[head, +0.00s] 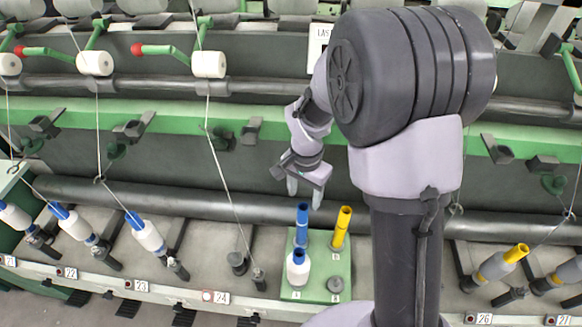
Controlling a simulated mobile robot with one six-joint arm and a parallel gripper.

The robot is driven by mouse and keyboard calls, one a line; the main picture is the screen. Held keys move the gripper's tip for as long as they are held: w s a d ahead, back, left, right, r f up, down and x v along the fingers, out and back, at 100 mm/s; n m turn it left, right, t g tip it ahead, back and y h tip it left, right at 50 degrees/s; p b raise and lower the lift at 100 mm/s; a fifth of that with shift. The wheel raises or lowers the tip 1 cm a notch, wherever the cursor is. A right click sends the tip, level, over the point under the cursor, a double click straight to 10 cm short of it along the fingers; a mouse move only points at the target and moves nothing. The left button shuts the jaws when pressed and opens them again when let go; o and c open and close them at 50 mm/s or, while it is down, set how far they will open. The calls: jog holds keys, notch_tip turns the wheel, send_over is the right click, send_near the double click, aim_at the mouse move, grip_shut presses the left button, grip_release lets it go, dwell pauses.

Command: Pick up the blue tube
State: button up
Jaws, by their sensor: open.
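A bare blue tube (302,222) stands upright at the back left of a green board (318,263). In front of it, at the label A, a second blue tube with white yarn (298,268) wound on it stands upright.
A yellow tube (342,227) stands close to the right on the board, and a short grey peg (335,286) is bare at its front right. A thread (228,185) hangs down left of the board. A long dark roller (180,200) runs behind.

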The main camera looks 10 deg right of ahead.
aim_at(302, 208)
jog(key=f, duration=0.2)
jog(key=f+b, duration=0.1)
jog(key=f, duration=0.1)
jog(key=f+b, duration=0.1)
jog(key=f, duration=0.1)
jog(key=shift+s+a, duration=0.3)
jog(key=shift+s, duration=0.05)
jog(key=f+b, duration=0.1)
jog(key=f, duration=0.1)
jog(key=f+b, duration=0.1)
jog(key=f, duration=0.1)
jog(key=f+b, duration=0.1)
jog(key=f, duration=0.1)
jog(key=shift+w+d, duration=0.1)
jog(key=shift+w, duration=0.15)
jog(key=shift+r, duration=0.1)
grip_shut()
